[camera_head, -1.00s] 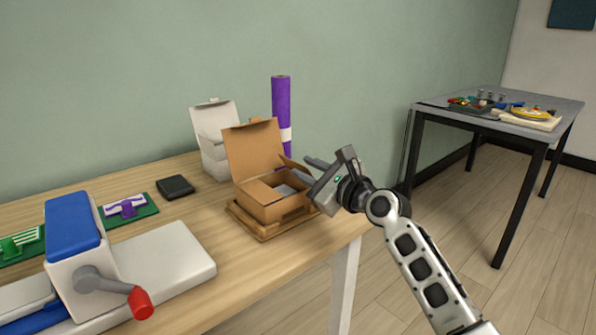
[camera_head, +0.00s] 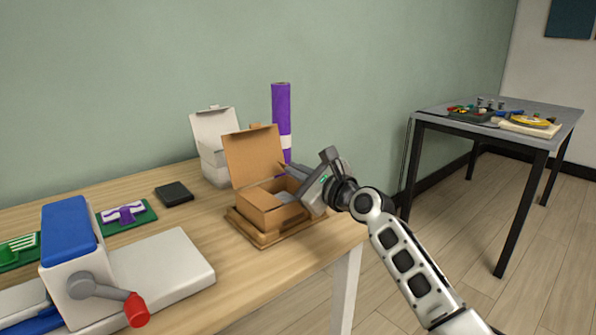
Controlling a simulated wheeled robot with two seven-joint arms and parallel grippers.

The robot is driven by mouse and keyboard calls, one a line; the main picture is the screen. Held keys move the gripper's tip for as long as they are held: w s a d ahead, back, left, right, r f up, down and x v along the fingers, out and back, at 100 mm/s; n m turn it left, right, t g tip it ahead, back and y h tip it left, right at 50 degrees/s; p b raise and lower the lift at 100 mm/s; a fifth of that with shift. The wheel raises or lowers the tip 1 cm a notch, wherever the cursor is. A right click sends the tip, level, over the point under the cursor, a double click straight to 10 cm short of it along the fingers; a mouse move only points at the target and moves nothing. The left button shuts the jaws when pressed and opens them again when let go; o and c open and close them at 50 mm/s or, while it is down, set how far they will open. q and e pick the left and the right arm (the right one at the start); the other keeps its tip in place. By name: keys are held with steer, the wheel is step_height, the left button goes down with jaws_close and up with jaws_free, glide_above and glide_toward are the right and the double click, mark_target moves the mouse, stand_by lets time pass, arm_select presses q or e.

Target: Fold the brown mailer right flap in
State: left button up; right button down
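The brown mailer (camera_head: 266,218) is an open cardboard box on a wooden tray (camera_head: 243,229), near the right end of the workbench. Its lid (camera_head: 253,156) stands up at the back. Something grey (camera_head: 285,197) lies inside. My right gripper (camera_head: 297,172) is at the box's right side, its fingers pointing left over the right rim. The gripper hides most of that side, so I cannot make out the right flap clearly. The finger gap is too small and overlapped to judge. My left gripper is out of view.
A white open box (camera_head: 212,140) and a purple roll (camera_head: 281,112) stand behind the mailer. A black pad (camera_head: 174,193) and a blue-and-white press with a red-knobbed crank (camera_head: 70,245) are to the left. A grey side table (camera_head: 480,128) stands at the right.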

steer(key=shift+s+a+f+n, duration=0.25)
steer(key=shift+a+f+n, duration=0.05)
steer(key=shift+n, duration=0.7)
steer(key=shift+s+a+f+n, duration=0.1)
steer(key=shift+f+n, duration=0.15)
steer(key=shift+n, duration=0.35)
steer(key=shift+s+a+f+n, duration=0.1)
steer(key=shift+f+n, duration=0.05)
steer(key=shift+n, duration=0.4)
steer(key=shift+a+f+n, duration=0.1)
steer(key=shift+n, duration=0.45)
steer(key=c, duration=1.7)
jaws_free()
steer(key=shift+f, duration=0.1)
steer(key=shift+s+d, duration=0.1)
